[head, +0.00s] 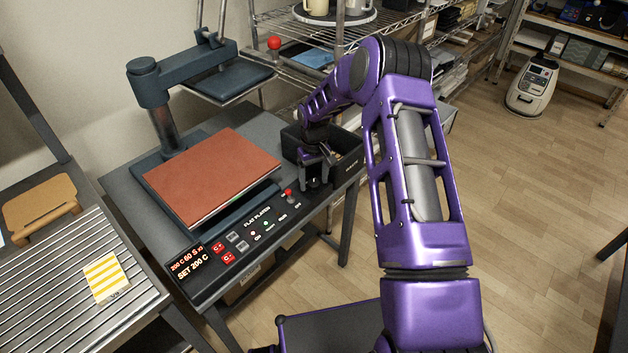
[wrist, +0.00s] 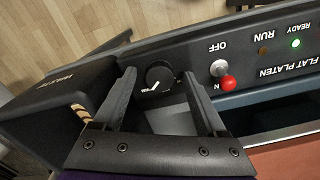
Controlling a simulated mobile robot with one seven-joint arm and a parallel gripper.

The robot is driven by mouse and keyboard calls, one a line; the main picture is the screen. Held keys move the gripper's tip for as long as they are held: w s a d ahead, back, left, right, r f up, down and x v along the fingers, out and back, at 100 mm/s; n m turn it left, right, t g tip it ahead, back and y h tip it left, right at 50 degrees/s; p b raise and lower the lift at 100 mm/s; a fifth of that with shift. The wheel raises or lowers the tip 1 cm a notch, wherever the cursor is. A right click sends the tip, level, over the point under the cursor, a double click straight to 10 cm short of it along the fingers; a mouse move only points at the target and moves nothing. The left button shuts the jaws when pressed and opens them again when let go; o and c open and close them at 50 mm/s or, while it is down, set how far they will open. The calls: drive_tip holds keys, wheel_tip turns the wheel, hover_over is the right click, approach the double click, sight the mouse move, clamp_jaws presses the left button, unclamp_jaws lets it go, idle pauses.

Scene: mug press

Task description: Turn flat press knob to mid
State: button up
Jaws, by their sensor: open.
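The flat press (head: 152,85) stands on a grey table, with a red-brown pad (head: 212,172) on its lower platen. Its front control panel (head: 212,268) has a lit display and several buttons. The round black knob (wrist: 158,77) shows in the wrist view, with a white pointer line toward the lower left of that picture; the small marking beside it is too small to read. My gripper (wrist: 159,72) is open, with one finger on each side of the knob; contact cannot be told. In the head view my gripper (head: 315,178) hides the knob.
A red-tipped toggle switch (wrist: 226,82) sits close beside the knob, near one finger. A black bin (head: 343,157) stands right behind my gripper and shows beside it in the wrist view (wrist: 62,100). A yellow-striped item (head: 106,277) lies on the slatted table at left.

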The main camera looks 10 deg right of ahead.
drive_tip(key=shift+f, duration=0.15)
drive_tip(key=shift+c, duration=0.2)
clamp_jaws()
drive_tip(key=shift+n, duration=0.4)
drive_tip(key=n+b, duration=0.1)
drive_tip(key=n, duration=0.2)
drive_tip(key=shift+n, duration=0.4)
drive_tip(key=n, duration=0.5)
drive_tip(key=shift+w+b, duration=0.1)
drive_tip(key=shift+b, duration=0.3)
drive_tip(key=shift+o, duration=0.2)
unclamp_jaws()
